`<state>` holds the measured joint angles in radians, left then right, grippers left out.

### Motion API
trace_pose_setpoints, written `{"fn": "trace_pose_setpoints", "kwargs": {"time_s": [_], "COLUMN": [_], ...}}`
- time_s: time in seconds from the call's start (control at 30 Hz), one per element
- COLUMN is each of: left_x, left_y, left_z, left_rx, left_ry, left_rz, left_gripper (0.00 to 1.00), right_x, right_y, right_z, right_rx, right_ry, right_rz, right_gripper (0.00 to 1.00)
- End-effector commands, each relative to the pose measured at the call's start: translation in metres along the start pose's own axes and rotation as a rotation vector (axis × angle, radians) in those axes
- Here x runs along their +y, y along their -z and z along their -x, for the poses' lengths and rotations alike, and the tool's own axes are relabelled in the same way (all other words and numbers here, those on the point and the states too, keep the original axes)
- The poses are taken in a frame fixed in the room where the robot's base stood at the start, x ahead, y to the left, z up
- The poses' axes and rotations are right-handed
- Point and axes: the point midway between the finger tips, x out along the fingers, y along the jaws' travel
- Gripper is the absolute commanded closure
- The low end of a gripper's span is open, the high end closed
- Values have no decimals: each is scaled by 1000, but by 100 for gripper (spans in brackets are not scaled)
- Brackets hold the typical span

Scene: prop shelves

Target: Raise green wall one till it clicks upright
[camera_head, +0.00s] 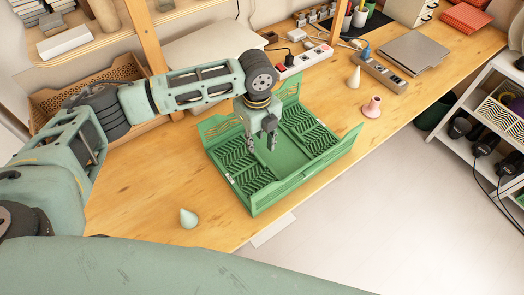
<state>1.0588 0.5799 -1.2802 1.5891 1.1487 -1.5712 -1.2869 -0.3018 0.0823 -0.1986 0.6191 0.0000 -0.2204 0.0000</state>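A green folding crate (290,184) stands on the wooden table. Herringbone-patterned panels lie flat inside it, one on the left side (236,158) and one on the right side (311,131). Raised end pieces show at the back (291,89) and at the left (214,126). I cannot tell which panel is wall one. My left gripper (261,141) points down over the middle of the crate. Its two fingers are apart with nothing seen between them. It hides part of the crate floor, and contact is unclear. My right gripper is not in view.
A pale green cone (189,218) stands near the table's front edge. A pink cone-shaped piece (372,107) and a cream cone (354,77) stand right of the crate. Power strips (304,62) lie behind. A brown perforated box (80,93) is at the left. Bare table lies right of the crate.

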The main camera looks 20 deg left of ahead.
Motion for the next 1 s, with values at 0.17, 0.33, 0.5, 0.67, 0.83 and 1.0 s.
{"fn": "trace_pose_setpoints", "kwargs": {"time_s": [0.17,0.33,0.5,0.67,0.83,1.0], "left_x": [0,1,0,0,0,0], "left_y": [0,1,1,0,0,0], "left_z": [-15,-40,-66,-81,-86,-86], "left_rx": [1,2,1,0,0,0], "left_ry": [-1,-3,-2,-1,1,0], "left_rz": [1,2,0,0,0,0], "left_gripper": [73,73,73,73,73,75], "right_x": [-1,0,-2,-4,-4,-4], "right_y": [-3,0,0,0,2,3], "right_z": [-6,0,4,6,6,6], "right_rx": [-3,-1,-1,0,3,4], "right_ry": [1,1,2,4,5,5], "right_rz": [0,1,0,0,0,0], "right_gripper": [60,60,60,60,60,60]}}
